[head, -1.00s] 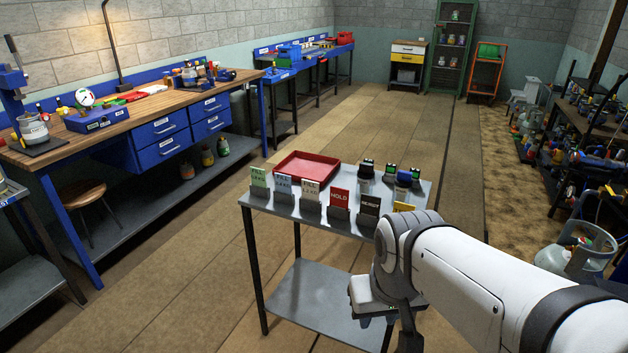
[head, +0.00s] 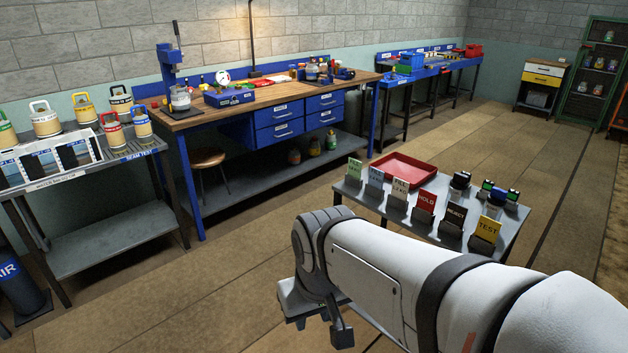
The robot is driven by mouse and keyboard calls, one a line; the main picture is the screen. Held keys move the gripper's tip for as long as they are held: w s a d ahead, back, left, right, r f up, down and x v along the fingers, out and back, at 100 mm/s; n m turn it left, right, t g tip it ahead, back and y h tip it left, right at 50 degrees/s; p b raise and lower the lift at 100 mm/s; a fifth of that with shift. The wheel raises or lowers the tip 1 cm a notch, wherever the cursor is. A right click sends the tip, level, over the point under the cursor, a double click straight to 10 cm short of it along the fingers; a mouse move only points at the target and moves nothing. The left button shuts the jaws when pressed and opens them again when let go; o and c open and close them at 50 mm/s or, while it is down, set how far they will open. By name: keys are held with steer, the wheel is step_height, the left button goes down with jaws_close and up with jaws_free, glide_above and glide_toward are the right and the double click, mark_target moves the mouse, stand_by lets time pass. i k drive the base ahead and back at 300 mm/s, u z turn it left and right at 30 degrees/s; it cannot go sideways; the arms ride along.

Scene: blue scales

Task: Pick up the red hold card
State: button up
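The red HOLD card (head: 426,201) stands upright in a small dark holder (head: 422,216) on the front part of a grey metal cart (head: 360,196). It is in a row of cards, between a pale FILL card (head: 400,188) and a black REJECT card (head: 455,214). My gripper (head: 318,318) shows partly at the lower middle, below my white wrist. It is in front of the cart in the picture and apart from the card. Its fingers are not clear enough to tell whether it is open or shut.
A yellow TEST card (head: 487,229) ends the row at right. A red tray (head: 404,170) and small dark devices (head: 497,193) are behind the cards. A blue workbench (head: 278,124) and a grey bench (head: 110,232) stand at left. The floor between is clear.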

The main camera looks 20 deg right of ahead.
mark_target(426, 202)
steer(key=u, duration=0.65)
steer(key=i, duration=2.3)
steer(key=z, duration=4)
steer(key=i, duration=1)
steer(key=z, duration=0.05)
